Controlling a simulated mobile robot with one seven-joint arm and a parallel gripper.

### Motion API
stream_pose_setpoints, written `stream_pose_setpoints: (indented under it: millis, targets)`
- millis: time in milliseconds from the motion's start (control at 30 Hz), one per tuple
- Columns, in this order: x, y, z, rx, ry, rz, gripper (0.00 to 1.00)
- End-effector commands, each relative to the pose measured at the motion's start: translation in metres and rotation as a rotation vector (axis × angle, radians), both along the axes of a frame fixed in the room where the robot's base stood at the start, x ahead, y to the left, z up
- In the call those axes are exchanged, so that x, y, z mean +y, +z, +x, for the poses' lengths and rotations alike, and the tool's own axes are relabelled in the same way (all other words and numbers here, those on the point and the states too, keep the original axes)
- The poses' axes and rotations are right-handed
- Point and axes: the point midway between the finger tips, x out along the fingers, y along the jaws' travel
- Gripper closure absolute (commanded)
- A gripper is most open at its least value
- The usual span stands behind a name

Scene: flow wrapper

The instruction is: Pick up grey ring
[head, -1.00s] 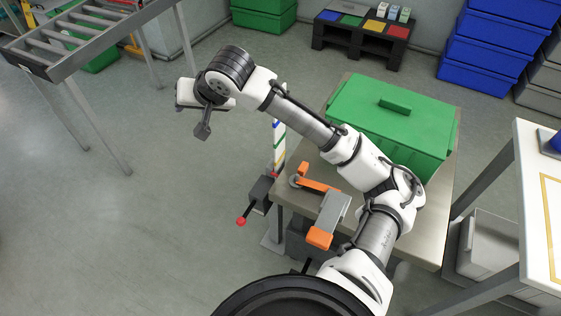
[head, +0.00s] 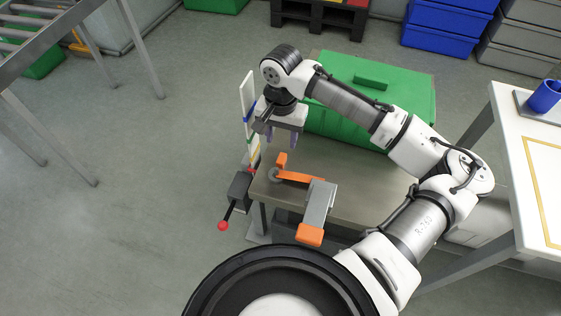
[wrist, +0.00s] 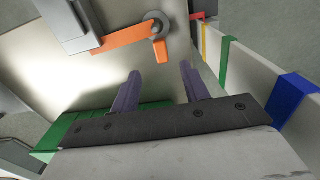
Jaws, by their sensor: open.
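The small grey ring (head: 274,175) lies at the left end of an orange bar on the steel table. It appears to sit around or beside a short orange upright piece (head: 281,160); I cannot tell which. In the wrist view the grey ring (wrist: 150,28) shows at the top centre, partly covered by orange. My gripper (head: 281,139) hangs above the table, a little above and behind the ring, pointing down. Its two purple fingers also show in the wrist view (wrist: 160,72), apart, with nothing between them.
A grey block (head: 318,203) with an orange end (head: 310,235) joins the orange bar. A large green box (head: 370,100) stands at the table's back, close behind my gripper. A striped post (head: 248,100) and a red-knobbed lever (head: 223,225) are at the left edge.

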Motion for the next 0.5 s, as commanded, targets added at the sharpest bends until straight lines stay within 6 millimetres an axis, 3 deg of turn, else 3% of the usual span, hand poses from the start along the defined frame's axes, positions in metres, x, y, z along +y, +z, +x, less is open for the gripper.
stream_pose_setpoints:
  millis: [100,367,500]
  targets:
    - [0.000,-0.021,0.000,0.001,0.000,0.000,0.55]
    - [0.000,-0.040,-0.001,0.000,0.001,-0.001,0.55]
    - [0.001,-0.061,-0.004,0.000,0.001,-0.003,0.55]
